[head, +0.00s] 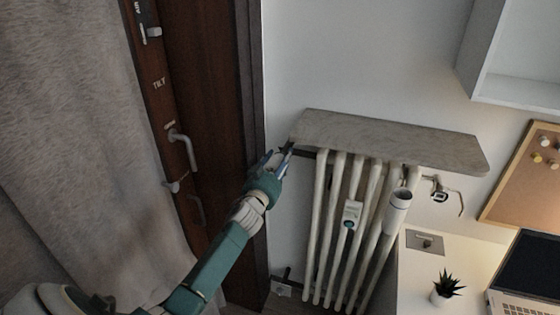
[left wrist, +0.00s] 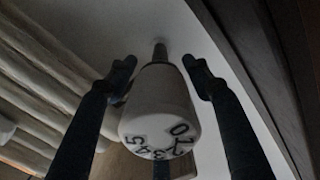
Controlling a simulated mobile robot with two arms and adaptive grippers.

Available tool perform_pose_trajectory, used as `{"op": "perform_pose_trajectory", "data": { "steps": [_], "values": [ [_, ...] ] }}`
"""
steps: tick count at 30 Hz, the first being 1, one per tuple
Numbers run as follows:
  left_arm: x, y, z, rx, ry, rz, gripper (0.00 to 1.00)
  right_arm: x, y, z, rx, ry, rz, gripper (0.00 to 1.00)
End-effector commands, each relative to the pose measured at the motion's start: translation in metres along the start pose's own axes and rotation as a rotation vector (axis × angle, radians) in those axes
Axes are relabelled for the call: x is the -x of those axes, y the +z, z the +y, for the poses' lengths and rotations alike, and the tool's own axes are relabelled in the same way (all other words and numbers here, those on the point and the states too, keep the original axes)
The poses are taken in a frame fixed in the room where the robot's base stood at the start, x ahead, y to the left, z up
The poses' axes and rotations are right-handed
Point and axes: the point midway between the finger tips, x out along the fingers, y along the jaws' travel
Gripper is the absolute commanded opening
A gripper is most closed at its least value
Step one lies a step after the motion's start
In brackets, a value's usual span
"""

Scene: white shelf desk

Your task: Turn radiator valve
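The radiator valve knob (left wrist: 158,108) is a white rounded cap with black numbers, on a thin stem by the wall. It fills the middle of the left wrist view. My left gripper (left wrist: 159,66) is open, with one dark finger on each side of the knob. I cannot tell whether either finger touches it. In the head view my left gripper (head: 278,156) is at the upper left end of the white radiator (head: 338,200), and the knob cannot be made out there. My right gripper is not in view.
A grey shelf (head: 390,137) lies over the radiator top, close to my left gripper. A brown door (head: 195,90) and its frame stand to the left, with a grey curtain (head: 70,120). A white desk (head: 420,275) with a plant (head: 445,290) and laptop (head: 530,270) is at the right.

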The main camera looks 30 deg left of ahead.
Motion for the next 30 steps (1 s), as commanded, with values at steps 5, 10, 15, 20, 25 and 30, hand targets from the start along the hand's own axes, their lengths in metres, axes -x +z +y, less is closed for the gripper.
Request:
{"op": "perform_pose_trajectory", "data": {
  "steps": [5, 10, 15, 20, 25, 30],
  "values": [
    [0.0002, 0.0000, 0.0000, 0.000, 0.000, 0.000, 0.17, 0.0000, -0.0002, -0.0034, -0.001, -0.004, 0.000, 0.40],
    [0.0002, 0.0000, 0.0000, -0.007, 0.000, 0.000, 0.17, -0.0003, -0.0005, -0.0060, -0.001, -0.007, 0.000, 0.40],
    [0.0002, 0.0001, 0.0000, -0.054, 0.000, 0.000, 0.17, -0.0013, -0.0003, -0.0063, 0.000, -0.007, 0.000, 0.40],
    [0.0002, 0.0002, 0.0000, -0.148, 0.000, 0.001, 0.17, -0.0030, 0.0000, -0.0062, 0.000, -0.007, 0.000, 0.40],
    [0.0002, 0.0000, 0.0003, -0.285, 0.000, 0.002, 0.17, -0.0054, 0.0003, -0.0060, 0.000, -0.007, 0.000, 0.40],
    [0.0002, 0.0001, 0.0002, -0.432, 0.000, 0.001, 0.17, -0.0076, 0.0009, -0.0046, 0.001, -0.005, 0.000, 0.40]
  ]
}}
